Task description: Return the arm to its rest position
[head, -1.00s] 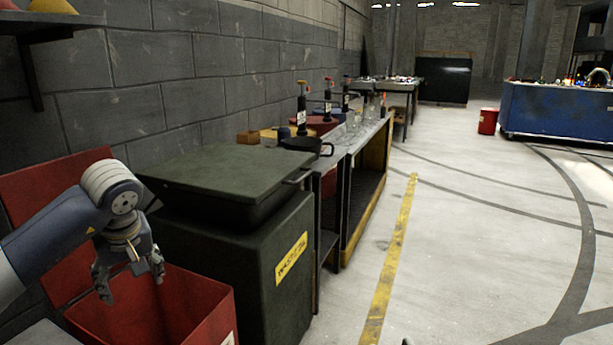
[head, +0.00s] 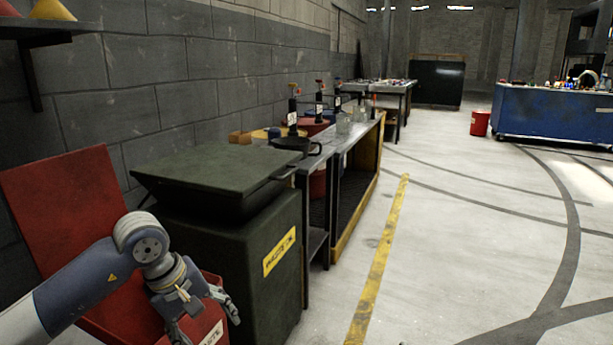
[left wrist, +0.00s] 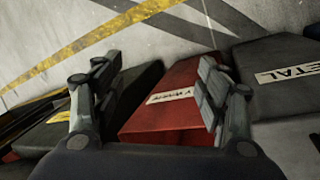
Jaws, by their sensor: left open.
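My left arm comes in from the left in the head view. Its gripper (head: 208,325) hangs over the front of the open red bin (head: 125,318), with its fingers apart and nothing between them. The red lid (head: 65,205) stands raised against the wall behind the arm. In the left wrist view the two fingers (left wrist: 157,75) are spread, and a red labelled surface (left wrist: 175,92) shows between and beyond them. My right gripper is in neither view.
A dark green waste bin (head: 235,250) with a lid stands close to the right of my gripper. A workbench (head: 352,148) with bottles and a pan runs along the wall. A dark grey box labelled METAL (left wrist: 285,75) shows in the wrist view. The floor (head: 450,260) at right is clear.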

